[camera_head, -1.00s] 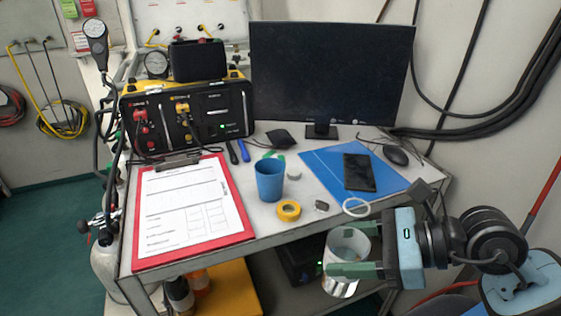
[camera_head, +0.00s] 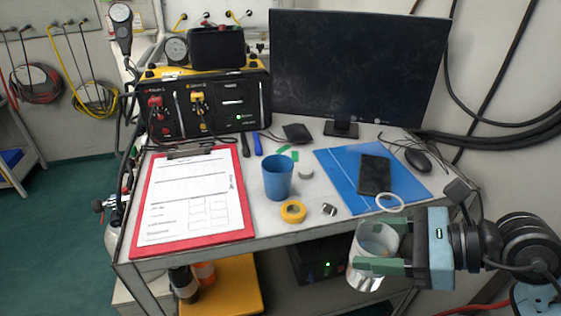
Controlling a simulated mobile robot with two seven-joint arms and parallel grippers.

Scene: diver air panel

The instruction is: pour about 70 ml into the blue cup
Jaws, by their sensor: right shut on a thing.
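The blue cup (camera_head: 278,178) stands upright on the desk, right of the red clipboard. My right gripper (camera_head: 382,248) is shut on a shiny metal-looking cup (camera_head: 364,272), with its green fingers on either side of it. The held cup is near the desk's front edge, to the right of and nearer than the blue cup, and apart from it. It looks roughly upright or slightly tilted; I cannot make out what is inside it. My left gripper does not show.
A yellow tape roll (camera_head: 293,212) and a small metal piece (camera_head: 328,210) lie in front of the blue cup. A red clipboard (camera_head: 247,234) lies left. A blue folder (camera_head: 335,165) with a phone (camera_head: 375,175) lies right. A monitor (camera_head: 355,70) stands behind.

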